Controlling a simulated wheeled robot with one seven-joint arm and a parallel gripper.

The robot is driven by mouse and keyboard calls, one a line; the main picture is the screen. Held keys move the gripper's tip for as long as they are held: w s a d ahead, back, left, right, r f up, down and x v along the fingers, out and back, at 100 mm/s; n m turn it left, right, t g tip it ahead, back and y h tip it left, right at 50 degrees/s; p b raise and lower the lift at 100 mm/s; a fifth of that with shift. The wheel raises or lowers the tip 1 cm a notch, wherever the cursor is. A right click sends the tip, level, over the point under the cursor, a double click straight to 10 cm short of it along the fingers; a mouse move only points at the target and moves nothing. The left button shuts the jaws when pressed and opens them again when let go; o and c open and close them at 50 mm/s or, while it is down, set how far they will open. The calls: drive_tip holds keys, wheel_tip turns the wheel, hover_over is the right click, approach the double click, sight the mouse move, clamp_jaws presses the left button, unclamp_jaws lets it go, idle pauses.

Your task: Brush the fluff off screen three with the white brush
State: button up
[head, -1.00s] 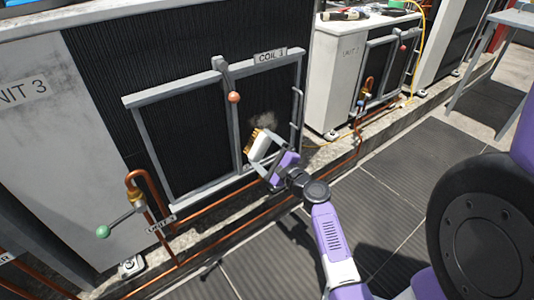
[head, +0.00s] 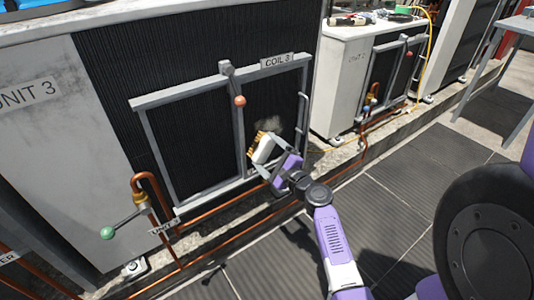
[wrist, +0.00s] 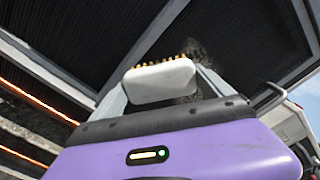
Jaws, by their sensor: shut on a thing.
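My gripper (head: 277,160) is shut on the white brush (head: 264,149), whose tan bristles face the dark screen of unit 3. The brush also shows in the wrist view (wrist: 160,82), bristles pointing away from my gripper. A grey patch of fluff (head: 270,127) clings to the right-hand panel of the screen labelled COIL 3 (head: 277,60), just above and behind the brush. In the wrist view the fluff (wrist: 200,58) shows beside the bristles' right end. I cannot tell whether the bristles touch the screen.
A grey frame (head: 241,130) with an orange-knobbed latch (head: 239,101) surrounds the screen panels. Copper pipes (head: 225,222) and a green-knobbed valve lever (head: 108,232) sit low on the left. Unit 2 (head: 349,90) stands to the right, with tools on top. The tiled floor in front is clear.

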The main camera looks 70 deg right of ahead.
drive_tip(key=shift+w+d, duration=0.35)
drive_tip(key=shift+w, duration=0.25)
drive_tip(key=shift+s+d, duration=0.1)
drive_tip(key=shift+d, duration=0.05)
